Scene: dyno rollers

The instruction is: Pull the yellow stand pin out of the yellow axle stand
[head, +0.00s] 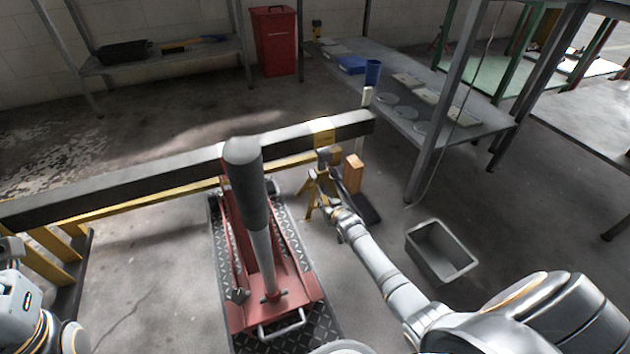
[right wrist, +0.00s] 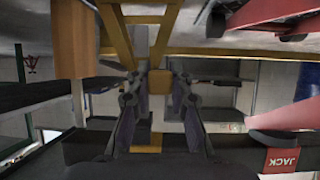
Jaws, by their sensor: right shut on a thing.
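The yellow axle stand (head: 312,194) stands on the floor beneath the right end of the long dark beam, just right of the red jack. Its yellow legs and frame also show in the right wrist view (right wrist: 117,36). My right gripper (head: 324,192) reaches in from the lower right and is at the stand. In the right wrist view its two fingers (right wrist: 158,84) close on a small yellow piece, the yellow stand pin (right wrist: 160,80). How deep the pin sits in the stand is hidden. Only part of my left arm shows at the lower left edge; its gripper does not show.
A red floor jack (head: 262,312) with a tall dark-sleeved handle (head: 247,190) stands left of the stand on a chequered plate. A wooden block (head: 353,172) is right of the stand. A grey bin (head: 440,252) sits on open floor; a metal table (head: 430,105) is behind.

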